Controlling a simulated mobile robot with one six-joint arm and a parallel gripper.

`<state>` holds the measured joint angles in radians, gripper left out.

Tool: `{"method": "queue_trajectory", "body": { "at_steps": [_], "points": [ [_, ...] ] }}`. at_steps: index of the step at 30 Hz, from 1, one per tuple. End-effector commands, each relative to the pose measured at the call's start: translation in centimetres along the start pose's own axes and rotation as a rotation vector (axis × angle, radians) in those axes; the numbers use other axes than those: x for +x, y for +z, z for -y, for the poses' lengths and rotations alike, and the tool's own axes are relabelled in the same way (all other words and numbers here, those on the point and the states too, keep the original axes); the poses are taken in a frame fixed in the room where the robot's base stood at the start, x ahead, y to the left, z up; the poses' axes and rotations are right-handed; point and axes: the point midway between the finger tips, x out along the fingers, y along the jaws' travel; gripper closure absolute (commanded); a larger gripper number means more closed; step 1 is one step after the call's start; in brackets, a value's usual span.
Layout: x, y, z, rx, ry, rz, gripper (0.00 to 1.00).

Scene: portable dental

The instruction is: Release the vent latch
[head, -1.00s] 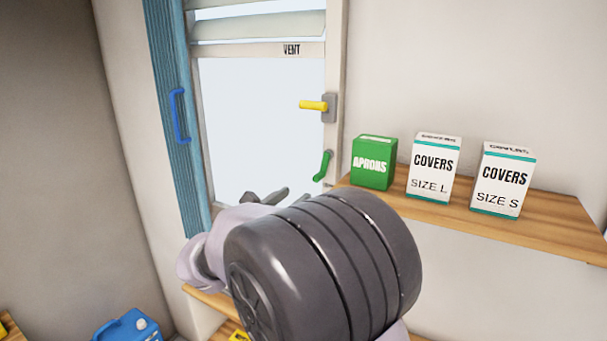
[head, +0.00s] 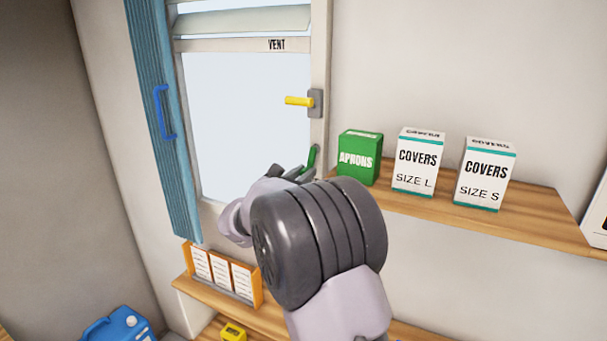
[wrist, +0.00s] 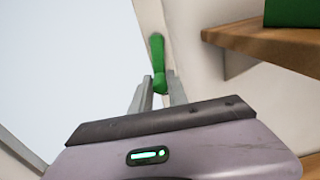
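Which one is the vent latch is not labelled. My gripper (head: 304,171) is at the green lever, its lower part partly hidden by the fingers in the head view. In the wrist view the green lever (wrist: 157,55) stands straight ahead, and its lower end shows between the tips of my gripper (wrist: 160,82). The fingers are apart; contact cannot be told.
A wooden shelf (head: 520,217) at right holds a green APRONS box (head: 359,158) and two white COVERS boxes (head: 415,163) close to my arm. A blue shutter with a blue handle (head: 163,112) is at left. An orange rack (head: 222,276) stands on a lower shelf.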

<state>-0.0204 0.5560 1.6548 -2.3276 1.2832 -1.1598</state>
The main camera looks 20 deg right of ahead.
Motion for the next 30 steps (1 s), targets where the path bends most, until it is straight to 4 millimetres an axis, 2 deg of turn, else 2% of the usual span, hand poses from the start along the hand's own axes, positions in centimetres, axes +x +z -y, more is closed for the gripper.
{"method": "queue_trajectory", "body": {
  "at_steps": [2,14,20,30],
  "points": [
    [0.0,0.0,0.0,0.000,0.000,0.000,1.00],
    [0.0,-0.1,-0.2,0.049,-0.001,0.000,1.00],
    [-0.1,-0.3,-0.9,0.173,0.001,-0.003,1.00],
    [-0.1,0.5,-2.3,0.477,0.001,-0.011,1.00]
  ]
}}
